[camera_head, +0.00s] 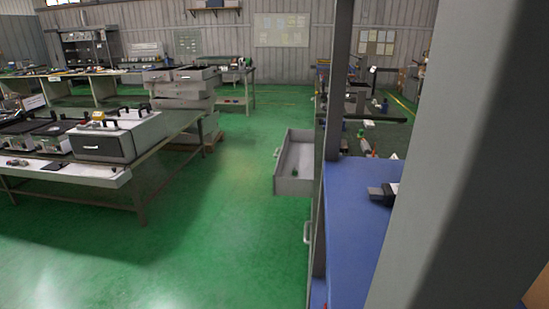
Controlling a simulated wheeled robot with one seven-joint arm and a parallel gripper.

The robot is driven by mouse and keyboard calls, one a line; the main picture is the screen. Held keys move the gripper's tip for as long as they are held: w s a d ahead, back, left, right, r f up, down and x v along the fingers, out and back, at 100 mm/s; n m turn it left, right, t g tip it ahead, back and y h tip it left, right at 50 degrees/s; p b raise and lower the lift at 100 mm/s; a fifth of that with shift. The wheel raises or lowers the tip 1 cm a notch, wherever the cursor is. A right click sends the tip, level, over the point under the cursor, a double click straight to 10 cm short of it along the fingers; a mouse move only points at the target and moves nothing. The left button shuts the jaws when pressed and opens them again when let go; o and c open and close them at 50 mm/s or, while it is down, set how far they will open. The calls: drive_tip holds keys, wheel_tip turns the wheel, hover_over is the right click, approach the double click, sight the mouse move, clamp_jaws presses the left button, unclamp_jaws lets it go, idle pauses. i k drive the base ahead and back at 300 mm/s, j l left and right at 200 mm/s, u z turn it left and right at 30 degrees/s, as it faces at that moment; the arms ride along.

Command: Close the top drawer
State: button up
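A grey drawer (283,184) is pulled out to the left from the workbench with the blue top (350,235). A small dark green item (294,172) lies inside the drawer. The drawer's right end is hidden behind the bench's upright post (335,95). A light handle (307,232) shows on the bench's near left side, below the blue top. Whether the pulled-out drawer is the top one cannot be told from here. My gripper is not in view.
Green floor (225,210) is clear left of the drawer. A long table (160,170) with cases and devices stands at left. A dark object with a metal tip (382,195) lies on the blue top. A wide grey upright blocks the right side.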

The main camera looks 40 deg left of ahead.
sight(297, 150)
drive_tip(key=j+u, duration=0.35)
drive_tip(key=j, duration=2.15)
drive_tip(key=i+j+u, duration=0.15)
drive_tip(key=i+j, duration=0.4)
drive_tip(key=i+j+u, duration=0.15)
drive_tip(key=i+j, duration=0.3)
drive_tip(key=i, duration=0.15)
drive_tip(key=i+l, duration=0.2)
drive_tip(key=i, duration=0.35)
